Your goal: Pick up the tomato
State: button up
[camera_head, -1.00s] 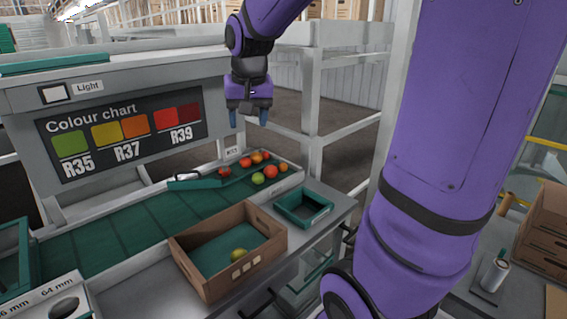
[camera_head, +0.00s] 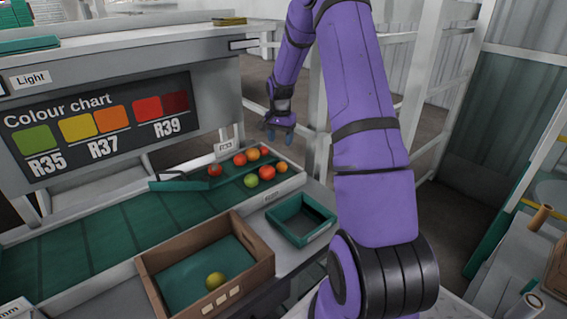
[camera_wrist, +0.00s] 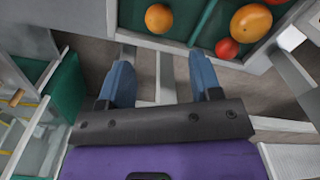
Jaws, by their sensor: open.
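Several red, orange and green tomatoes lie together at the far end of the green conveyor, among them a red tomato (camera_head: 267,172), a green tomato (camera_head: 251,180) and an orange tomato (camera_head: 281,167). One yellow-green tomato (camera_head: 215,281) lies in the cardboard box (camera_head: 262,268). In the wrist view an orange tomato (camera_wrist: 159,18), a larger yellow-orange one (camera_wrist: 250,22) and a red one (camera_wrist: 227,48) show beyond my fingers. My gripper (camera_head: 279,136) is open and empty, above and to the right of the conveyor's end. Its blue fingertips (camera_wrist: 160,75) touch no tomato.
A green tray (camera_head: 318,238) stands on the grey counter beside the cardboard box. A colour chart board (camera_head: 100,122) rises behind the conveyor (camera_head: 110,232). White frame posts stand close behind my arm. A roll and wooden items are at the right.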

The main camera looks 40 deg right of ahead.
aim_at(282, 164)
jog(key=shift+w+d+f, duration=0.2)
jog(key=shift+d+f, duration=0.35)
jog(key=shift+f, duration=0.1)
notch_tip(282, 164, down, 11)
jog(key=shift+s+a+r, duration=0.1)
jog(key=shift+r, duration=0.1)
jog(key=c, duration=0.5)
